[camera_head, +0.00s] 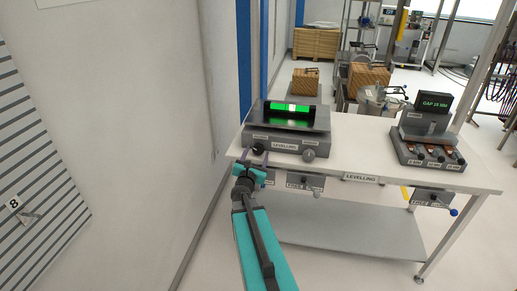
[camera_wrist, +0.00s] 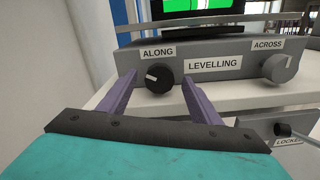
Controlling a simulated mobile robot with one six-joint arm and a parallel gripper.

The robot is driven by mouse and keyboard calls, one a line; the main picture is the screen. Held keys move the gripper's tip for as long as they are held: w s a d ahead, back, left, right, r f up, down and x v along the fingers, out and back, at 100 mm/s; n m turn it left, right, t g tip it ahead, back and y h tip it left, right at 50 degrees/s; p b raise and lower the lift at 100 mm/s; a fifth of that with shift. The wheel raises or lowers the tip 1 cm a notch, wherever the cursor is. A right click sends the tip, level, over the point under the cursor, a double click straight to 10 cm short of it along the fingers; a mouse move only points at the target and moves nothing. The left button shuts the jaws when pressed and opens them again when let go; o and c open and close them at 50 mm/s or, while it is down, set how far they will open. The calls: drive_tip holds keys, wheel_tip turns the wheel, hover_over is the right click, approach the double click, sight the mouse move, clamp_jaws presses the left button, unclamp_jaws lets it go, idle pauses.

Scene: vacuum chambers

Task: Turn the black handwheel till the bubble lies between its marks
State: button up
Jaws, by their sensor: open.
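The black handwheel (camera_wrist: 158,77), a round knob with a white pointer line, sits under the ALONG label on the front of the grey levelling unit (camera_head: 287,143). My gripper (camera_wrist: 157,84) is open, with one purple finger on each side of the black handwheel. I cannot tell whether they touch it. In the head view my gripper (camera_head: 255,157) is at the unit's left front. The glowing green vial (camera_head: 277,105) on top shows a pale bubble (camera_head: 292,107) near its middle. The bubble's marks are too small to tell.
A grey knob (camera_wrist: 280,67) labelled ACROSS is right of the black handwheel. Below is a lever box (camera_head: 305,182) under the white bench (camera_head: 358,150). A gap display unit (camera_head: 427,139) stands at the bench's right. A white wall (camera_head: 120,110) is close on the left.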

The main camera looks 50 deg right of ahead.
sight(259, 150)
drive_tip(key=shift+p+x, duration=0.5)
drive_tip(key=shift+x, duration=1.85)
drive_tip(key=c, duration=1)
drive_tip(key=shift+c, duration=0.2)
drive_tip(key=m+b, duration=0.1)
drive_tip(key=b, duration=0.2)
drive_tip(key=shift+s+f, duration=0.1)
drive_tip(key=shift+f, duration=0.1)
drive_tip(key=shift+m+b, duration=0.4)
drive_tip(key=shift+b, duration=0.6)
drive_tip(key=m+b, duration=0.2)
drive_tip(key=b, duration=0.2)
drive_tip(key=shift+f, duration=0.1)
drive_tip(key=m+b, duration=0.3)
drive_tip(key=b, duration=0.3)
drive_tip(key=shift+d+m, duration=0.1)
drive_tip(key=shift+m, duration=0.2)
drive_tip(key=shift+m+b, duration=0.6)
drive_tip(key=shift+b, duration=0.1)
